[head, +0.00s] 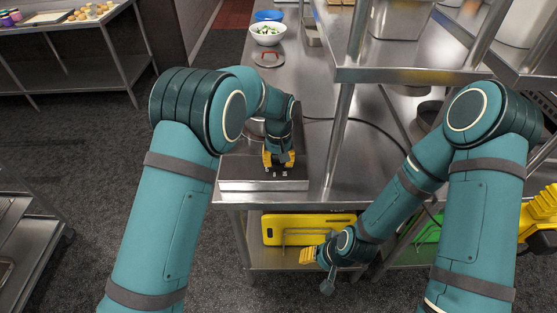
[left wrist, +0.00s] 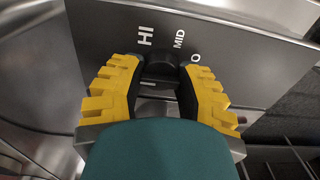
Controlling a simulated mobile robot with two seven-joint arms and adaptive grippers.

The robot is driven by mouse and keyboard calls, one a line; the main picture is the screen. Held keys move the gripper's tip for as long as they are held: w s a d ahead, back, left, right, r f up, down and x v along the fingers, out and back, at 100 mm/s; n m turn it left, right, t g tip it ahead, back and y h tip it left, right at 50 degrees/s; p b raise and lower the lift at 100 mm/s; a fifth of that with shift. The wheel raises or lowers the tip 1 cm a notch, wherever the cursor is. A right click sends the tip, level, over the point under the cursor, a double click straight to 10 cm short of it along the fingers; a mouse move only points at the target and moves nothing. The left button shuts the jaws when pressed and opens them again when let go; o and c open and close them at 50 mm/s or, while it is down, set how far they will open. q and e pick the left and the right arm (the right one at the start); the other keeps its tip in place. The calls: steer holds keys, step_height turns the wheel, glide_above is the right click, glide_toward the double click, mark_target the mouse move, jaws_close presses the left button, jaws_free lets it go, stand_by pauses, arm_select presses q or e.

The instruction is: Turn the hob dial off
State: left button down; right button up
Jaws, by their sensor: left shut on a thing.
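The hob (head: 240,184) is a dark flat unit at the front of the steel counter. In the left wrist view, its dark panel (left wrist: 235,70) carries the labels HI, MID and a partly hidden one ending in O. The black dial (left wrist: 160,64) sits below these labels. My left gripper (head: 279,167) is at the hob's front; in the left wrist view its yellow fingers (left wrist: 160,88) are on either side of the dial and shut on it. The dial's pointer is not clear. My right gripper (head: 309,256) hangs low before the lower shelf, its opening unclear.
A round metal pan (head: 255,128) on the hob is partly hidden by my left arm. A steel shelf (head: 400,73) overhangs the counter.

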arm_select(q)
steer(key=c, duration=0.5)
jaws_free()
steer(key=shift+c, duration=0.2)
step_height(320, 180, up, 12)
stand_by(0.5)
